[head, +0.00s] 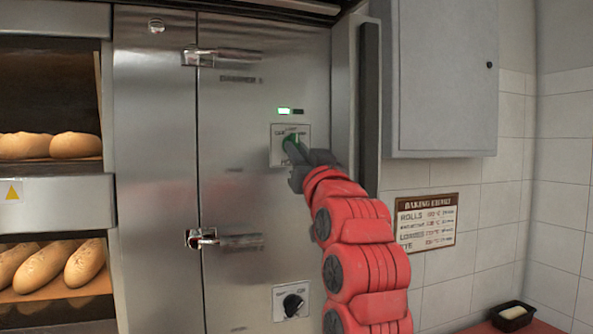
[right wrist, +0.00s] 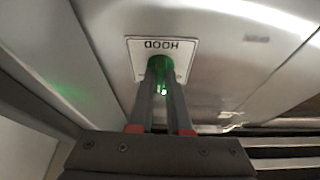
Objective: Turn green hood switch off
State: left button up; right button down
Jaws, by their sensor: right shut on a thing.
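The green hood switch (head: 291,142) is a rotary knob on a pale plate (head: 277,153) on the steel oven panel. A lit green-white lamp (head: 283,111) sits above the plate, beside a dark one. My right gripper (head: 299,151) reaches up to the knob and is shut on it. In the right wrist view the two fingers (right wrist: 161,92) close on the green knob (right wrist: 159,63), below a plate marked HOOD (right wrist: 160,45), upside down. The fingers hide part of the knob, so its exact setting is hard to tell. My left gripper is not in view.
A black knob (head: 292,305) on a second plate is lower on the panel. Door latches (head: 223,57) and (head: 225,240) stick out at left. A grey wall cabinet (head: 440,80) is close on the right. Loaves (head: 85,262) lie in the ovens at left.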

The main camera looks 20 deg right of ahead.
jog(key=shift+d+r+n+g+y+b, duration=0.15)
jog(key=shift+n+g+y+b, duration=0.25)
jog(key=shift+n+y, duration=1.3)
jog(key=shift+d+n+g+y+b, duration=0.15)
jog(key=shift+n+g+y+b, duration=0.3)
jog(key=shift+n, duration=2.4)
jog(key=shift+d+r+n+g+y+b, duration=0.15)
jog(key=shift+n+g+y+b, duration=0.2)
jog(key=shift+n+y, duration=1.35)
jog(key=shift+f+n+h, duration=0.1)
jog(key=shift+n+h, duration=0.25)
jog(key=shift+n, duration=0.4)
jog(key=c, duration=0.9)
grip_release()
jog(key=shift+o, duration=0.2)
